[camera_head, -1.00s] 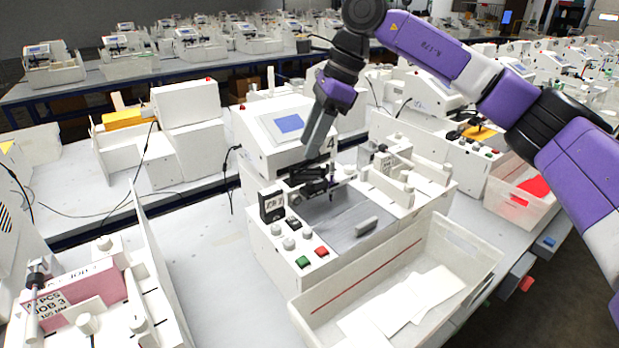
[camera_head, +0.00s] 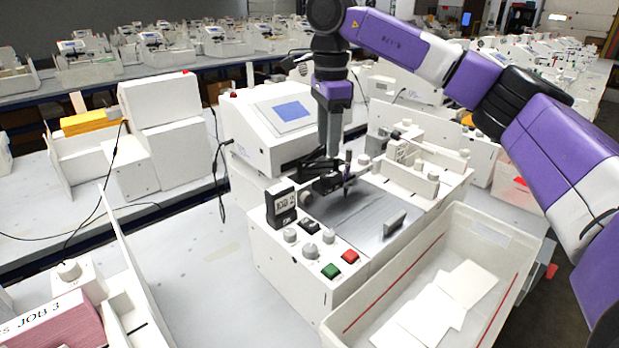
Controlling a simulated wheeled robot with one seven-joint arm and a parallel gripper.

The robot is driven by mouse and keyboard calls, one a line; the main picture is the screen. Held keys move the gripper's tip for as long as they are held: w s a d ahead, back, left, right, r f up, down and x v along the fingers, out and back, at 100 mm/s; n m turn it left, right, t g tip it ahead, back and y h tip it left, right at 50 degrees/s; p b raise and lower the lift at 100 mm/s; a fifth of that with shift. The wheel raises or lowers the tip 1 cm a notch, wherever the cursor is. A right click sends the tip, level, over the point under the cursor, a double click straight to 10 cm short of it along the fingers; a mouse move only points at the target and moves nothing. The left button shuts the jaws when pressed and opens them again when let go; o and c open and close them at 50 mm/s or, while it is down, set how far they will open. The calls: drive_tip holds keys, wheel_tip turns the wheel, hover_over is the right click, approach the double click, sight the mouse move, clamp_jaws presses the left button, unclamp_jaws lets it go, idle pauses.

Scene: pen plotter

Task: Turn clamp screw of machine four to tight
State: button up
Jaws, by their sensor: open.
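Machine four (camera_head: 285,255) is the white plotter in the middle, with a grey metal bed (camera_head: 362,222) and a raised screen housing (camera_head: 262,125) behind it. A dark pen carriage (camera_head: 325,184) with an upright pen (camera_head: 347,172) sits over the back of the bed. My gripper (camera_head: 331,162) points straight down at the carriage; its tips overlap the dark parts, so I cannot tell whether they touch. It is open, with nothing seen held. I cannot make out the clamp screw; it is small or hidden among the carriage parts and gripper.
The front panel has grey knobs, a green button (camera_head: 330,271), a red button (camera_head: 349,256) and a black job display (camera_head: 281,206). A translucent bin (camera_head: 490,240) with white sheets stands at the front right. Other plotters stand on both sides. Bare table lies left of the machine.

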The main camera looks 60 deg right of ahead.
sight(325, 176)
drive_tip(key=shift+w+f, duration=0.25)
drive_tip(key=shift+f, duration=0.25)
drive_tip(key=shift+f+p, duration=0.45)
drive_tip(key=shift+f, duration=3.1)
clamp_jaws()
